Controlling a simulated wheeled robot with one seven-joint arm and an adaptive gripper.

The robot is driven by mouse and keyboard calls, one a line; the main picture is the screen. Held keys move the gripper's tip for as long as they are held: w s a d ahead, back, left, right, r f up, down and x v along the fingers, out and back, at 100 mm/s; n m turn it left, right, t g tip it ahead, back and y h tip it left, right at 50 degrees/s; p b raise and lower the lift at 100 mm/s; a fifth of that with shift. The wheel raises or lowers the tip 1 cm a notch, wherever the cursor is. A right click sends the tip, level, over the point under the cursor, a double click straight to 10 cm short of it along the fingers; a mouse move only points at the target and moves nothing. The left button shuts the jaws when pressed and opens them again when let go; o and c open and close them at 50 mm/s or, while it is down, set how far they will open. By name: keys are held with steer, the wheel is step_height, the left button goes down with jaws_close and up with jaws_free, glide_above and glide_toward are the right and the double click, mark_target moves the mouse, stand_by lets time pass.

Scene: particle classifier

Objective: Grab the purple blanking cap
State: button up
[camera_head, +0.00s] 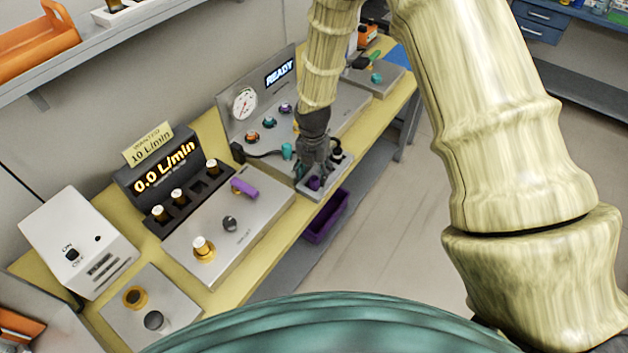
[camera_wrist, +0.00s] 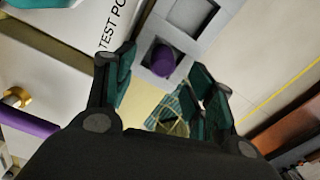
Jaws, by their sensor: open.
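The purple blanking cap (camera_wrist: 163,62) sits in a square recess of a grey holder (camera_wrist: 196,47) in the wrist view. In the head view the cap (camera_head: 314,183) shows just below my gripper (camera_head: 316,168), in the holder near the bench's front edge. In the wrist view my gripper (camera_wrist: 165,90) is open, and its dark green fingers stand to the left and right of the cap's line. The cap is apart from the fingers, beyond their tips. How far the tips stand above the cap is hard to tell.
A panel with a purple lever (camera_head: 244,188) and a 0.0 L/min display (camera_head: 163,167) stands left of my gripper. A gauge panel (camera_head: 243,104) reading READY is behind it. A purple bin (camera_head: 326,217) sits below the bench edge. A teal knob (camera_head: 287,151) is close by.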

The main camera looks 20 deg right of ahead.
mark_target(313, 179)
steer(key=shift+f+p, duration=0.55)
steer(key=shift+f, duration=0.95)
steer(key=c, duration=1)
